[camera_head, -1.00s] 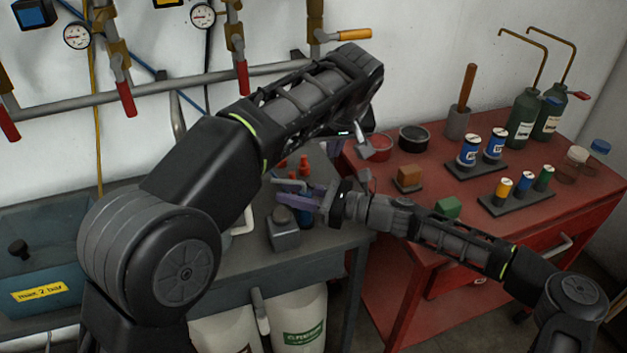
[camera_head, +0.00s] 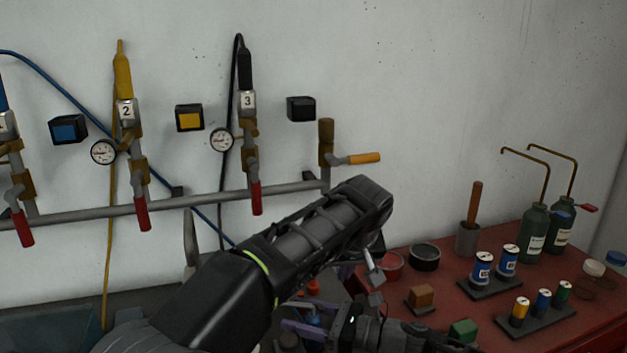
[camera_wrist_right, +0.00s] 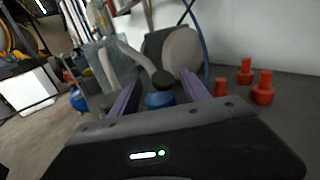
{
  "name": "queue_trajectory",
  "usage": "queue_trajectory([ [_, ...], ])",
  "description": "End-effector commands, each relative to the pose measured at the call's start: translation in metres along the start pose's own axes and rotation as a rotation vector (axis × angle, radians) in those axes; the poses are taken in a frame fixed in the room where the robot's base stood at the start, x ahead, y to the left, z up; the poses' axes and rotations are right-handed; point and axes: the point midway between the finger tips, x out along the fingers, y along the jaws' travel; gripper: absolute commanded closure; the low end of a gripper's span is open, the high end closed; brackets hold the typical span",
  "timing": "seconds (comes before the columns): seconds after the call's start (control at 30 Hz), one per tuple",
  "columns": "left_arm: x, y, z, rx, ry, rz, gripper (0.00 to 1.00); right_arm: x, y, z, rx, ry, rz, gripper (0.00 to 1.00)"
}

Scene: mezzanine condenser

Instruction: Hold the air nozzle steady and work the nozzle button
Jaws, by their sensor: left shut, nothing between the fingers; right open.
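My left gripper (camera_head: 374,272) hangs below the bent end of the black arm, in front of the red bench's left edge. Its small metal fingers are shut and empty. My right gripper (camera_head: 302,328) is low in the head view, its purple fingers apart. In the right wrist view its fingers (camera_wrist_right: 160,98) stand on either side of a blue rounded body (camera_wrist_right: 160,99). A grey curved lever with a dark round end (camera_wrist_right: 161,79) lies just above it. This may be the air nozzle; I cannot tell whether the fingers touch it. The button is not clearly visible.
Several red pegs (camera_wrist_right: 262,88) stand right of my right fingers. The wall pipe (camera_head: 95,212) has red-handled valves and gauges (camera_head: 103,152). The red bench (camera_head: 440,290) carries tape rings (camera_head: 425,257), cans (camera_head: 482,268), small blocks (camera_head: 421,296) and green bottles (camera_head: 533,233).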

Motion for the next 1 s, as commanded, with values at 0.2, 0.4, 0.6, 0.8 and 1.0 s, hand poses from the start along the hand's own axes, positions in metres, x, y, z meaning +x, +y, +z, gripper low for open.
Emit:
queue_trajectory([
  [0.2,0.000,0.000,0.000,0.000,0.000,0.000,1.00,-0.001,0.000,0.000,0.000,0.000,0.000,0.46],
  [0.4,0.000,0.000,0.000,0.000,0.000,0.000,1.00,-0.017,-0.001,0.000,-0.001,0.001,-0.002,0.46],
  [0.6,0.000,0.000,0.000,0.000,0.000,0.000,1.00,-0.054,-0.001,-0.001,-0.001,0.003,-0.004,0.46],
  [0.8,0.000,0.000,0.000,0.000,0.000,0.000,1.00,-0.095,-0.001,-0.001,0.000,0.003,-0.003,0.46],
  [1.0,0.000,0.000,0.000,0.000,0.000,0.000,1.00,-0.117,0.000,-0.001,0.001,0.001,-0.001,0.46],
])
